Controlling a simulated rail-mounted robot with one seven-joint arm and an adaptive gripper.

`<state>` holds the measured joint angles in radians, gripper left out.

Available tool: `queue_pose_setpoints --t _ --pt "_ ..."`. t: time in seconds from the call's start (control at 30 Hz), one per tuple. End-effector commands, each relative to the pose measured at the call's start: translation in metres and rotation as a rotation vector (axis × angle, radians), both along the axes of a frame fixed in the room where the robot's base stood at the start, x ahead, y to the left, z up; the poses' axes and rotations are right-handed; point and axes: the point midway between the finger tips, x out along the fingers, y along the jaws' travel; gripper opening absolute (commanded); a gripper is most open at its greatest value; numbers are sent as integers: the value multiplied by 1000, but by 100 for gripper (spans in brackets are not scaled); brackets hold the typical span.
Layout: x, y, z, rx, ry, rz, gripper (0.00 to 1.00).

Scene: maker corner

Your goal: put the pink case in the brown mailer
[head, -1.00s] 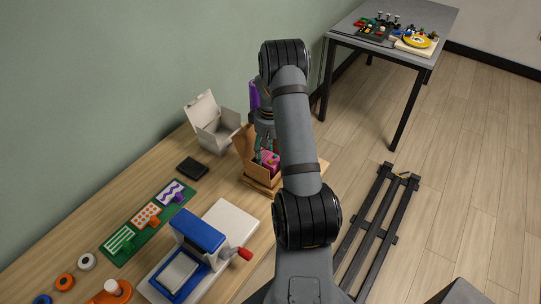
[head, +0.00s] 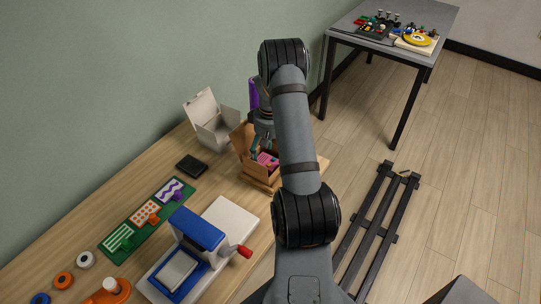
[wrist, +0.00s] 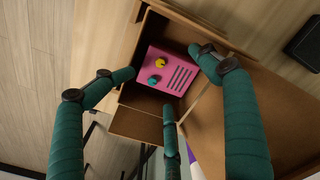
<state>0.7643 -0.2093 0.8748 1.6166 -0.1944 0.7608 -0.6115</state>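The pink case (wrist: 171,72), with a yellow knob, a teal knob and dark slots, lies inside the open brown mailer (wrist: 139,124). In the head view the pink case (head: 268,160) shows between the walls of the brown mailer (head: 262,180), partly hidden by my arm. My gripper (wrist: 165,75) has three teal fingers, spread around the case over the mailer's opening. The fingers look open, with the left and right tips close to the case's sides. I cannot tell whether any fingertip still touches it. In the head view my gripper (head: 256,148) is mostly hidden behind my wrist.
An open white box (head: 214,130) stands behind the mailer, with a purple object (head: 253,95) nearby. A black wallet-like item (head: 192,166) lies to the left. A blue press (head: 192,245) and a green board (head: 146,222) are nearer. The mailer's flaps stand open.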

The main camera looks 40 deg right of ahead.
Motion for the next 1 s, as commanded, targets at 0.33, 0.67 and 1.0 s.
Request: queue_pose_setpoints --t 0.33,0.67,1.0 --pt "1 -1 20 -2 -3 0 74" --pt "2 -2 87 -6 -8 -1 74" --pt "1 -2 131 -3 -4 0 74"
